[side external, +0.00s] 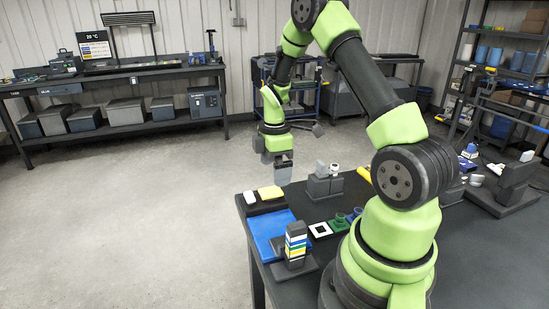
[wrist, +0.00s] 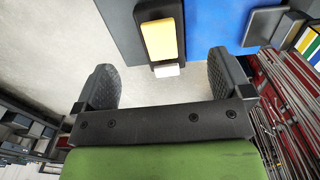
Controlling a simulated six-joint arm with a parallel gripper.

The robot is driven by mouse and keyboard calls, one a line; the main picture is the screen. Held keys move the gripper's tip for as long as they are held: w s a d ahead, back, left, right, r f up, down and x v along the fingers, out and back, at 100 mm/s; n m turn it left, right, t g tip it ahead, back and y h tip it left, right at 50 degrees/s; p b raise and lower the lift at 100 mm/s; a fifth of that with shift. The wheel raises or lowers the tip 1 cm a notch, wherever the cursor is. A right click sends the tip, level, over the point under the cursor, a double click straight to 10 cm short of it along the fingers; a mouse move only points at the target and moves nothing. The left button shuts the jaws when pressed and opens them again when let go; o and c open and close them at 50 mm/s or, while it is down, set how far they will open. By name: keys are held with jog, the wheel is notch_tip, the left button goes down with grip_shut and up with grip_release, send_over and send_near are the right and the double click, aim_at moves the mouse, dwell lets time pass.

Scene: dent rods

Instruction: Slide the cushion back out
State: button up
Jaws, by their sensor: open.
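A yellow pad (side external: 270,192), which may be the cushion, lies on a dark block (side external: 265,208) at the table's far left corner. A small white piece (side external: 249,197) is at its left end. The wrist view shows the yellow pad (wrist: 159,40) at the top middle, with the white piece (wrist: 167,70) at its near end. My gripper (side external: 284,180) is off the table's back edge, near the dark block. In the wrist view, my gripper (wrist: 163,82) is open, with its fingers wide apart and nothing between them. The pad's end lies ahead of the gap.
A blue mat (side external: 267,232) lies beside the dark block. A holder with a striped stack (side external: 296,240) stands at the front. A grey block fixture (side external: 324,185), a white square frame (side external: 320,230) and green parts (side external: 340,222) stand to the right. Open floor lies left of the table.

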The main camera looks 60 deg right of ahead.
aim_at(274, 190)
notch_tip(274, 190, down, 8)
jog(key=shift+r, duration=0.25)
jog(key=c, duration=1.2)
jog(key=shift+w+d, duration=1.6)
jog(key=o, duration=1.2)
notch_tip(274, 190, up, 10)
